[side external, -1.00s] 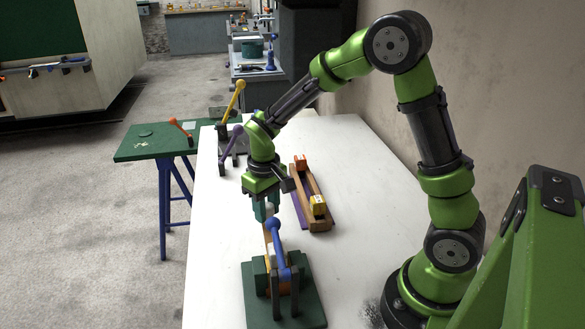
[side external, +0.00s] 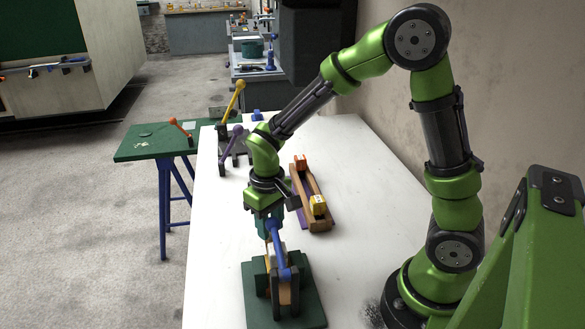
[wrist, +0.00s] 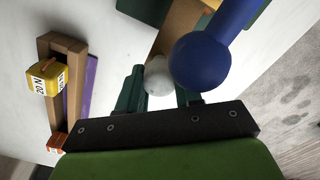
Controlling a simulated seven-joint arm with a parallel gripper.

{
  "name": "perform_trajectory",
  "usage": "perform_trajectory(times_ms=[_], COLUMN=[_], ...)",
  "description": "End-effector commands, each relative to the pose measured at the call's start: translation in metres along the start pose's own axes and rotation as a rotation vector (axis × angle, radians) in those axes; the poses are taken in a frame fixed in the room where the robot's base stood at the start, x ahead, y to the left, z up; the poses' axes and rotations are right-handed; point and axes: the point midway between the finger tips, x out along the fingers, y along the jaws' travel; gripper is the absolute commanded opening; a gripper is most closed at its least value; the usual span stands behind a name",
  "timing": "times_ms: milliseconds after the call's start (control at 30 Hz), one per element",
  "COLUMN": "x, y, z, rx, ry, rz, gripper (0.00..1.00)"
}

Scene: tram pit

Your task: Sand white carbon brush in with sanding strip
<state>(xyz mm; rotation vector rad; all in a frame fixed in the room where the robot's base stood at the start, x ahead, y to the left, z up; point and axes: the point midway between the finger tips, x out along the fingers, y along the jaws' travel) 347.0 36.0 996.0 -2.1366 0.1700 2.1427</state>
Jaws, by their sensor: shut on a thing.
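A green fixture (side external: 309,304) stands at the front of the white table, with a blue ball-ended lever (side external: 277,243) rising from it. My gripper (side external: 268,226) is at the fixture's far side, pointing down beside the lever. In the wrist view, its teal fingers (wrist: 158,92) are shut on a white rounded piece (wrist: 157,76). A brown strip (wrist: 178,38), perhaps the sanding strip, runs from this piece toward the fixture. The blue ball (wrist: 199,62) is close to the right finger and partly covers the view. I cannot make out the white carbon brush for certain.
A wooden holder (side external: 318,200) with a yellow marked block (side external: 318,205) and an orange block (side external: 300,162) lies to the right, a purple strip beside it. Purple (side external: 231,146) and yellow (side external: 232,102) levers stand farther back. The table's right side is clear.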

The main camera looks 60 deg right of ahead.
Motion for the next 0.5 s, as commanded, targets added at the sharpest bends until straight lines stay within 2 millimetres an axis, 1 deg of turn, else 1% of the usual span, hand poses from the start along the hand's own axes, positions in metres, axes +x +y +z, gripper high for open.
perform_trajectory(times_ms=[33,200,500], x=[-0.003,-0.003,-0.002], y=[-0.006,-0.005,0.006], z=[-0.004,-0.004,-0.019], rx=[-0.010,-0.010,-0.007], ry=[0.015,0.014,0.013], rz=[-0.009,-0.009,-0.008], gripper=[0.04,0.04,0.04])
